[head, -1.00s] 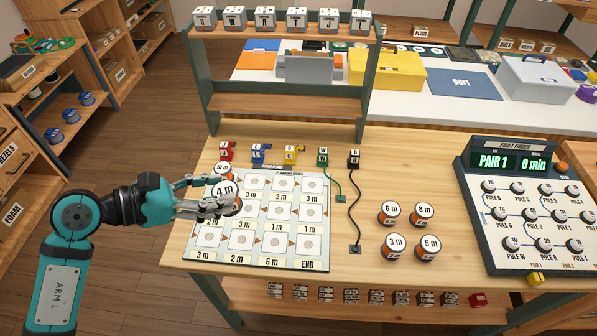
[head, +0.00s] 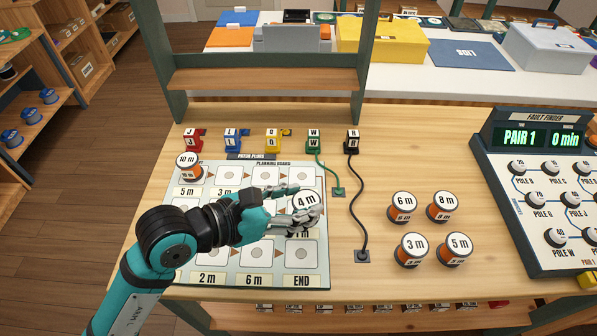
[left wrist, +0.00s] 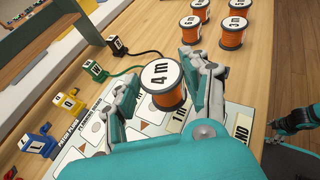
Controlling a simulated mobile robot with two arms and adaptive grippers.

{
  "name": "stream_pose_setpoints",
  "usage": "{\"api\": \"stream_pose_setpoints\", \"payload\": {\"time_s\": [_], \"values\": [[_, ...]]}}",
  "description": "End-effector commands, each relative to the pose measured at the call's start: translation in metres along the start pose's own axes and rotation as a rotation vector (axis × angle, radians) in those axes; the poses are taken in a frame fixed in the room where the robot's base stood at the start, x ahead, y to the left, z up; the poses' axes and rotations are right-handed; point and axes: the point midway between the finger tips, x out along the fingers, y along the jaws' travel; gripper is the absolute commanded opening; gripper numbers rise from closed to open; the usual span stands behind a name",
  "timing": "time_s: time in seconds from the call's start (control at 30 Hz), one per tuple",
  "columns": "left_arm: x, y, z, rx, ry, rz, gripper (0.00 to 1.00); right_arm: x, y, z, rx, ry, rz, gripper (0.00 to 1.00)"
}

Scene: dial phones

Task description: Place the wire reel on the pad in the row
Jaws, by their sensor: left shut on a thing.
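My left gripper (head: 300,208) is shut on the wire reel marked 4 m (head: 306,201), an orange reel with a white top. It holds the reel over the right column of the planning board (head: 203,262), around the middle row. The reel also shows between the fingers in the left wrist view (left wrist: 162,78). I cannot tell whether it touches the board. The board has several white pads joined by brown arrows, with length labels such as 2 m, 6 m and END. A 10 m reel (head: 188,167) stands on the board's top left corner.
Reels marked 6 m (head: 402,207), 8 m (head: 442,206), 3 m (head: 411,249) and 5 m (head: 454,249) stand right of the board. Coloured patch plugs (head: 273,141) line its back, with a black cable (head: 354,200) between. The fault finder (head: 540,190) stands at right.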

Motion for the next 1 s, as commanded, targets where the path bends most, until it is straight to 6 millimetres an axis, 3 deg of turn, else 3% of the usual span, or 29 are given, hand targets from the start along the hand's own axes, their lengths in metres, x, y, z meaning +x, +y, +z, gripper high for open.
{"api": "stream_pose_setpoints", "payload": {"time_s": [0.17, 0.3, 0.5, 0.67, 0.83, 1.0], "values": [[0.025, 0.043, 0.009, 0.0, -0.001, 0.004, 0.13, -0.007, 0.004, -0.024, -0.001, 0.039, 0.005, 0.71], [0.044, 0.076, 0.013, -0.001, -0.002, 0.004, 0.13, -0.009, 0.005, -0.023, -0.001, 0.036, 0.005, 0.71], [0.064, 0.108, 0.017, -0.001, -0.001, 0.001, 0.13, -0.011, 0.005, -0.012, -0.001, 0.018, 0.005, 0.71], [0.07, 0.116, 0.015, -0.002, -0.001, -0.001, 0.13, -0.011, 0.004, -0.005, -0.002, 0.008, 0.005, 0.71], [0.079, 0.115, -0.008, -0.005, 0.001, -0.001, 0.13, -0.011, 0.004, -0.006, -0.002, 0.008, 0.005, 0.71], [0.083, 0.116, -0.016, 0.0, -0.002, 0.001, 0.13, -0.011, 0.004, -0.007, -0.002, 0.01, 0.005, 0.71]]}}
